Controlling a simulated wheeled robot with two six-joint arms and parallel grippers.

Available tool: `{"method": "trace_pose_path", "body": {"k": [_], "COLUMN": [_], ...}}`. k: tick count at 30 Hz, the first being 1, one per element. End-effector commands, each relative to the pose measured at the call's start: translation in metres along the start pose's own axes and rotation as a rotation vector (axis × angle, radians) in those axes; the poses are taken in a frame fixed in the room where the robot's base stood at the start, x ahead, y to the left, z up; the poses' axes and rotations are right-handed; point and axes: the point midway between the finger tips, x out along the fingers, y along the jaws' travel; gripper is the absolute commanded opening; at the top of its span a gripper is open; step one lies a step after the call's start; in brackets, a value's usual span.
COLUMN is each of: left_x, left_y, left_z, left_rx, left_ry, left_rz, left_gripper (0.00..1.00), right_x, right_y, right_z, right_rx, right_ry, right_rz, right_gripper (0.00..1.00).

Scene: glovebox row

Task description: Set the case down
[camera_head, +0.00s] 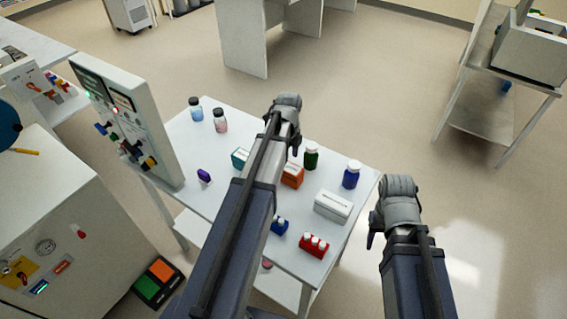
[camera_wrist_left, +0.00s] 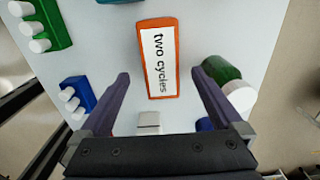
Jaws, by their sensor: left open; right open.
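The orange case (camera_head: 293,176) sits on the white table (camera_head: 180,140), partly hidden by my left arm in the head view. In the left wrist view the case (camera_wrist_left: 158,24) shows a white label reading "two cycles". My left gripper (camera_wrist_left: 160,76) is open, with one finger on each side of the case's near part and a gap to each. In the head view my left gripper (camera_head: 294,146) is mostly hidden by its own arm. My right gripper (camera_head: 373,238) is open and empty, off the table's right edge.
A green-bodied bottle (camera_head: 311,158) stands close to the case, with a blue bottle (camera_head: 351,176) further right. A white box (camera_head: 332,208), a teal box (camera_head: 239,157), a blue rack (camera_head: 279,226) and a red rack (camera_head: 314,246) surround it. A panel (camera_head: 150,110) stands at the left edge.

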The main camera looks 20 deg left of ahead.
Motion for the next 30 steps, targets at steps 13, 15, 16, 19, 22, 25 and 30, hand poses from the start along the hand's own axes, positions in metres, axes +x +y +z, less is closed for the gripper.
{"method": "trace_pose_path", "body": {"k": [13, 15, 16, 19, 22, 25, 30], "left_x": [0.02, 0.026, 0.028, 0.027, 0.028, 0.034, 0.052], "left_y": [0.0, 0.0, 0.0, 0.0, 0.0, 0.0, 0.0], "left_z": [0.0, 0.0, 0.0, 0.0, 0.0, 0.001, 0.002], "left_rx": [-0.001, -0.001, -0.001, -0.001, -0.001, -0.001, -0.001], "left_ry": [0.0, 0.0, 0.0, 0.0, 0.0, 0.0, 0.0], "left_rz": [0.0, 0.0, 0.0, 0.0, 0.0, 0.0, 0.0], "left_gripper": [1.0, 1.0, 1.0, 1.0, 1.0, 1.0, 1.0], "right_x": [0.02, 0.026, 0.028, 0.027, 0.028, 0.033, 0.052], "right_y": [-0.002, -0.002, -0.003, -0.003, -0.003, -0.003, -0.005], "right_z": [-0.001, -0.001, -0.001, -0.001, -0.001, -0.002, -0.003], "right_rx": [0.0, 0.0, 0.0, 0.0, 0.0, 0.0, 0.0], "right_ry": [0.0, 0.0, 0.0, 0.0, 0.0, 0.0, 0.0], "right_rz": [0.0, 0.0, 0.0, 0.0, 0.0, 0.0, 0.0], "right_gripper": [0.5, 0.5, 0.5, 0.5, 0.5, 0.5, 0.5]}}
